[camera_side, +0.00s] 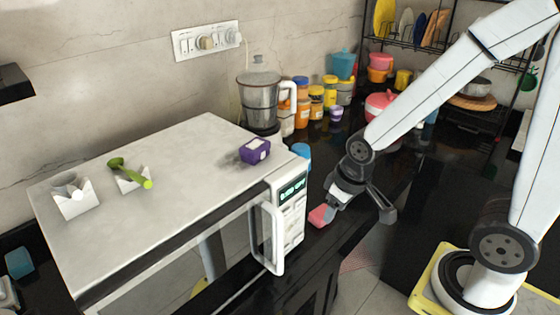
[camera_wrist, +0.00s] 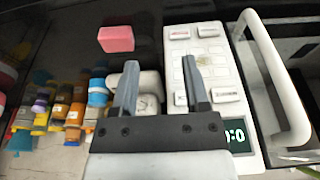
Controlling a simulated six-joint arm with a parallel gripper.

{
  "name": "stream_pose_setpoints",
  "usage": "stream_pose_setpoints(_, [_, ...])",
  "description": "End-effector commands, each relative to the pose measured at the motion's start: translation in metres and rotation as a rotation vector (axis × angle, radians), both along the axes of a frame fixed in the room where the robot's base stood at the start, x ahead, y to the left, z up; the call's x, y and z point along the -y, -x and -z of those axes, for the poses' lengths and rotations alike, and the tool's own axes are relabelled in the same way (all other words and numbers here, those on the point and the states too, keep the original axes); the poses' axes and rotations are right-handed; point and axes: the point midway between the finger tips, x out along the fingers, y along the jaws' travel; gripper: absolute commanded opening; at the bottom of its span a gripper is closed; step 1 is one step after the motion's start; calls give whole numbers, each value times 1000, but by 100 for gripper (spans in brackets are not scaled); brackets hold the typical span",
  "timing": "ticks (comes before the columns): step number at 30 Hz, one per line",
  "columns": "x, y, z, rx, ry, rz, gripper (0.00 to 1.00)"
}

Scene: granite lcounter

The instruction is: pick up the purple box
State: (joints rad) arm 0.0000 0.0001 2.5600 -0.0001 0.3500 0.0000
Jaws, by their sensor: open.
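The purple box (camera_side: 255,151) sits on the white top of the microwave (camera_side: 180,170), near its back right corner. It has a pale label and looks upright. I cannot make it out in the wrist view. My gripper (camera_side: 358,210) is to the right of the microwave and lower than the box, clear of it. In the wrist view my gripper (camera_wrist: 160,64) has its two fingers apart with nothing held between them. The microwave's keypad panel (camera_wrist: 205,70) shows behind the fingers.
A pink block (camera_side: 320,215) lies on the dark counter near my gripper. The microwave door handle (camera_side: 268,237) sticks out in front. A blender (camera_side: 259,100) and several jars (camera_side: 316,100) stand behind the box. Two white holders (camera_side: 75,197) stand on the microwave's left.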

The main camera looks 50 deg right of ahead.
Motion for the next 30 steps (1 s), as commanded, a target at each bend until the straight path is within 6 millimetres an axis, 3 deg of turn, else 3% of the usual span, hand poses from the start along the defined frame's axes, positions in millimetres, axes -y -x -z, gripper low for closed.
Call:
stream_pose_setpoints(5, [0, 0, 0, 0, 0, 0, 59])
stream_pose_setpoints(7, [0, 0, 0, 0, 0, 0, 75])
stream_pose_setpoints(9, [0, 0, 0, 0, 0, 0, 97])
stream_pose_setpoints(10, [0, 0, 0, 0, 0, 0, 100])
stream_pose_setpoints(23, [-2, -2, -3, -36, -25, 31, 100])
stream_pose_setpoints(30, [-18, -7, -15, -169, -138, 129, 100])
